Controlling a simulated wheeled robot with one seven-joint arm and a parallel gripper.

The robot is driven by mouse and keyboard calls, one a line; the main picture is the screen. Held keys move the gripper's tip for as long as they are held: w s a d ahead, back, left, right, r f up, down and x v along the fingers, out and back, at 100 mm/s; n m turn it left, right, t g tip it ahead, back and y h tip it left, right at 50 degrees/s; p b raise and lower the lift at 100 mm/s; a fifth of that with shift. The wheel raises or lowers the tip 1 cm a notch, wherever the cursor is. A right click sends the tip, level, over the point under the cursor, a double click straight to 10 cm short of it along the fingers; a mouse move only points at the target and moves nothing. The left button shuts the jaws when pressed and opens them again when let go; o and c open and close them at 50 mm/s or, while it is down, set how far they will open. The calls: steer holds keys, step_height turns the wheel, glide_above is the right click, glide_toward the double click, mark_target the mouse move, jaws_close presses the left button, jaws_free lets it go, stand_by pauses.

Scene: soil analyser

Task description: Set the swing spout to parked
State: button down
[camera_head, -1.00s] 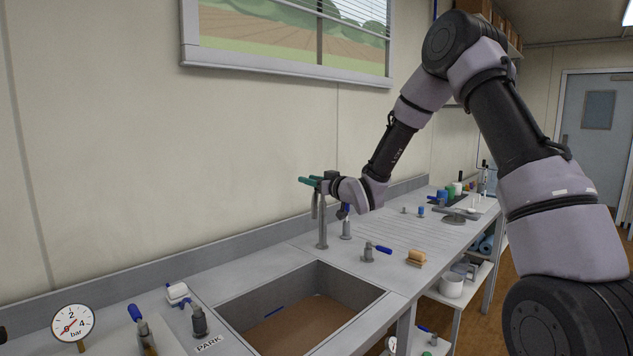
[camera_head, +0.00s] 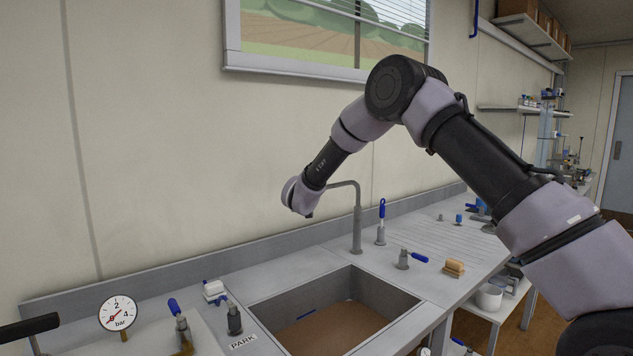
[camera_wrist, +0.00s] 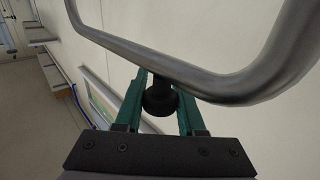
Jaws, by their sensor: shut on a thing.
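The swing spout (camera_head: 357,222) is a grey bent metal pipe standing behind the sink. Its upper arm points left, over the back edge of the sink, and its end is hidden behind my wrist. In the wrist view the spout's curved pipe (camera_wrist: 225,88) crosses the top. My gripper (camera_wrist: 160,92) has its green fingers shut on a black knob (camera_wrist: 160,100) just under the pipe. In the head view my gripper is hidden by my wrist. A PARK label (camera_head: 243,341) lies on the counter left of the sink's front.
The open sink (camera_head: 385,292) lies below my arm. Blue-handled taps (camera_head: 235,318) stand left of it, near a pressure gauge (camera_head: 118,313). Another blue-handled tap (camera_head: 404,258) and a sponge block (camera_head: 454,268) are on the right. The wall is close behind.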

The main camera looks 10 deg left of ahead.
steer(key=shift+w+a+r, duration=0.2)
steer(key=shift+r, duration=0.1)
steer(key=c, duration=0.8)
jaws_free()
steer(key=o, duration=0.3)
steer(key=shift+w+a+f, duration=0.1)
steer(key=shift+f, duration=0.05)
steer(key=shift+h, duration=0.4)
steer(key=s, duration=1)
steer(key=shift+s, duration=0.4)
